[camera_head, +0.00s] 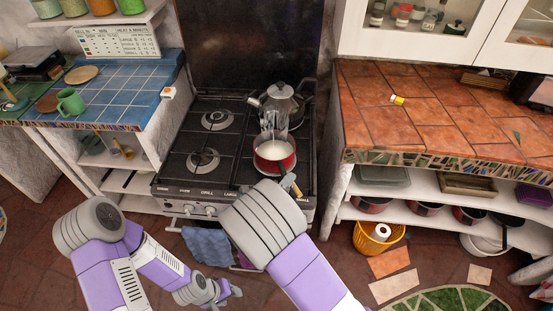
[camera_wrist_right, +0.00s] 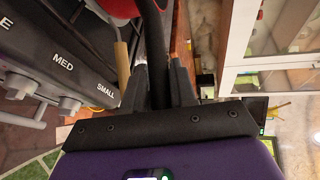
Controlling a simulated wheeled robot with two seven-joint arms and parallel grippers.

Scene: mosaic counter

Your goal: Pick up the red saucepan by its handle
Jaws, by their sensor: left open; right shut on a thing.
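The red saucepan (camera_head: 273,167) sits on the front right of the stove, with white contents inside. In the right wrist view its red side (camera_wrist_right: 122,6) shows at the top edge, and its dark handle (camera_wrist_right: 154,40) runs down between my fingers. My right gripper (camera_wrist_right: 160,78) is shut on that handle. In the head view my right arm hides the gripper and most of the handle. My left gripper (camera_head: 230,291) is open and empty, low in front of the stove, away from the pan.
A grey kettle (camera_head: 283,103) stands behind the pan. A wooden-coloured stick (camera_head: 291,186) lies beside the handle. The stove (camera_head: 186,181) has free burners at left.

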